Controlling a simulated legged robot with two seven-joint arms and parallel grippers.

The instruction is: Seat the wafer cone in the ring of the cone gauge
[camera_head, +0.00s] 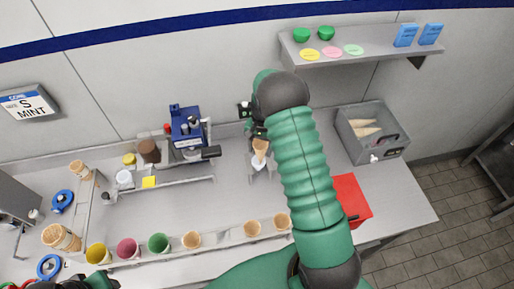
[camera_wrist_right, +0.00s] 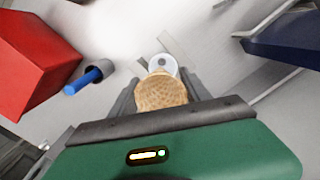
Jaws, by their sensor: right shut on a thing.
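My right gripper (camera_head: 257,134) is shut on the tan wafer cone (camera_head: 261,147), whose wide end faces up. In the right wrist view the cone (camera_wrist_right: 162,93) sits between my two grey fingers (camera_wrist_right: 160,100). The cone gauge's pale ring (camera_head: 258,164) shows just below the cone in the head view. In the wrist view the ring (camera_wrist_right: 163,64) shows just beyond the cone, its round hole partly visible. The cone's tip is hidden there, and I cannot tell whether it is inside the ring. Of my left arm, only a dark and green part shows at the bottom left edge.
A blue machine (camera_head: 187,128) stands left of the gauge. A rack along the front (camera_head: 222,237) holds several cones and coloured cups. A wall shelf (camera_head: 365,47) hangs behind.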

